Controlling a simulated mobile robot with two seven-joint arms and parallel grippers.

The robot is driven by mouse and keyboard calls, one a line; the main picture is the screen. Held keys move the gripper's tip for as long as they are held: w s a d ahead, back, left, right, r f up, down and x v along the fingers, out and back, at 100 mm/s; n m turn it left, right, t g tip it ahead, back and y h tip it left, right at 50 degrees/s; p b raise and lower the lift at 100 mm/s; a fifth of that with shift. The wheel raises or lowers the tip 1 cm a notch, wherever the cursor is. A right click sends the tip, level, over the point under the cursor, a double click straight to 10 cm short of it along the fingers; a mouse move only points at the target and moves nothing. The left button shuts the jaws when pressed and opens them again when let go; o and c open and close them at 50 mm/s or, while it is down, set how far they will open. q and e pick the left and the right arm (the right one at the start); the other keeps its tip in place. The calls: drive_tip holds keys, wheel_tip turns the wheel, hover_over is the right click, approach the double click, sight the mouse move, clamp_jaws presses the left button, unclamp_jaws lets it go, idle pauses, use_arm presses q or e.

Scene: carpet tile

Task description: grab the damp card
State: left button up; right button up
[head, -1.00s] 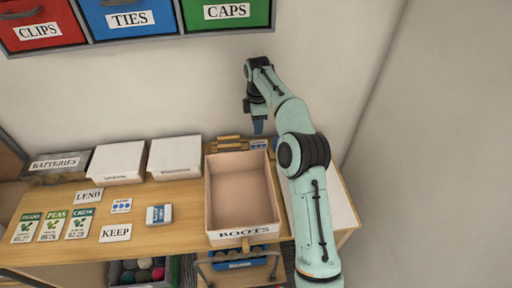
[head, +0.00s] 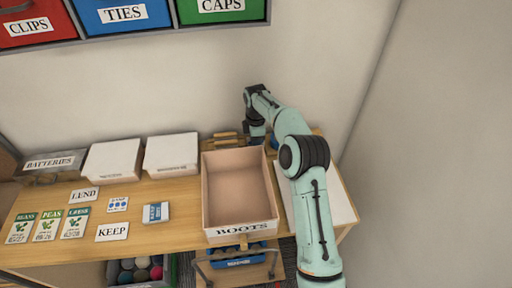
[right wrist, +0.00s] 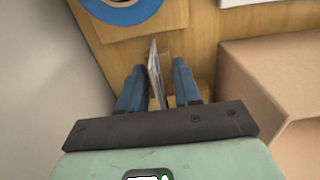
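A thin pale card (right wrist: 154,72) stands on edge in the right wrist view, seen nearly edge-on, so its print cannot be read. My right gripper (right wrist: 159,78) is open, with one blue finger on each side of the card. Narrow gaps show between the card and both fingers. In the head view my right gripper (head: 258,138) is down at the back of the table, behind the BOOTS box, and hides the card there. My left gripper is not in view.
The open BOOTS box (head: 241,230) stands close beside the right gripper, with the wall close behind. A blue round thing (right wrist: 122,14) lies on a wooden piece ahead. White lidded boxes (head: 172,153), seed packets (head: 48,225) and a KEEP label (head: 112,231) are farther left.

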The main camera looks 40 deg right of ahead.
drive_tip(key=shift+w, duration=0.15)
clamp_jaws()
drive_tip(key=shift+r, duration=0.1)
